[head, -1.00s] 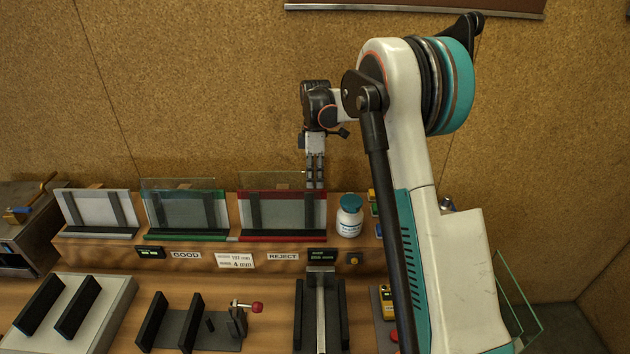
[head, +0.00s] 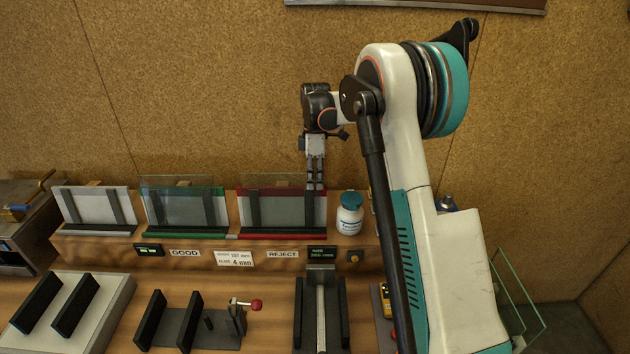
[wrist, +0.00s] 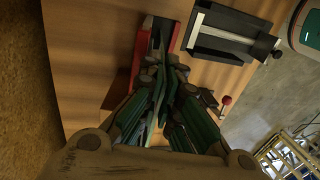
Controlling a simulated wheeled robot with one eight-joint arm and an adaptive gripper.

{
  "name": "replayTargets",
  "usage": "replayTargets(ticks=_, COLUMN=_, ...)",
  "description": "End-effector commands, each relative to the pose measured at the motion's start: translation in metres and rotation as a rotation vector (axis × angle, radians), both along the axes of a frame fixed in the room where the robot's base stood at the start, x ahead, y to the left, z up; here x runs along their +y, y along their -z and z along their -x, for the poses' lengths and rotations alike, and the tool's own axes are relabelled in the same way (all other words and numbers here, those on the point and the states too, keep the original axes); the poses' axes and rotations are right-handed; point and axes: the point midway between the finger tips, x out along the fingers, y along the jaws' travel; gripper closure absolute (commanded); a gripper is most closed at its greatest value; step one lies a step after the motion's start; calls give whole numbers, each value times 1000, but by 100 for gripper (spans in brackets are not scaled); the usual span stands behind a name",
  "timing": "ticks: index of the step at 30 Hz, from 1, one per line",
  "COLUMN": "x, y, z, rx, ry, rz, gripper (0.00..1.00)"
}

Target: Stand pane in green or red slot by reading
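A clear glass pane (head: 270,181) stands upright in the rack with the red base (head: 283,236), its top edge showing above the backboard. My gripper (head: 315,186) points down at that pane's right edge. In the wrist view my gripper (wrist: 165,78) has its fingers close together around a thin greenish sliver of glass, over the red rack (wrist: 138,72). Whether the pane is fully seated is hidden. The rack with the green base (head: 186,236) holds another clear pane (head: 176,181). A small display (head: 320,253) is lit green and seems to read 260 mm.
GOOD (head: 185,253) and REJECT (head: 283,254) labels and a 4 mm card (head: 234,259) are on the ledge front. A white jar with a blue lid (head: 349,214) stands right of the red rack. A clamp fixture with a red knob (head: 257,305) stands in front.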

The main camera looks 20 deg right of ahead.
Motion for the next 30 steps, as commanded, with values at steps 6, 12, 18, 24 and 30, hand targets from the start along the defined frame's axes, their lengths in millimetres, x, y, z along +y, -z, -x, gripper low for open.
replayTargets(ticks=6, x=0, y=2, z=0, rx=0, ry=0, rz=0, gripper=100)
replayTargets(ticks=12, x=0, y=3, z=0, rx=0, ry=0, rz=0, gripper=86)
replayTargets(ticks=18, x=0, y=3, z=0, rx=0, ry=0, rz=0, gripper=72)
replayTargets(ticks=24, x=0, y=3, z=0, rx=0, ry=0, rz=0, gripper=72)
replayTargets(ticks=30, x=-2, y=-15, z=-3, rx=0, ry=0, rz=0, gripper=72)
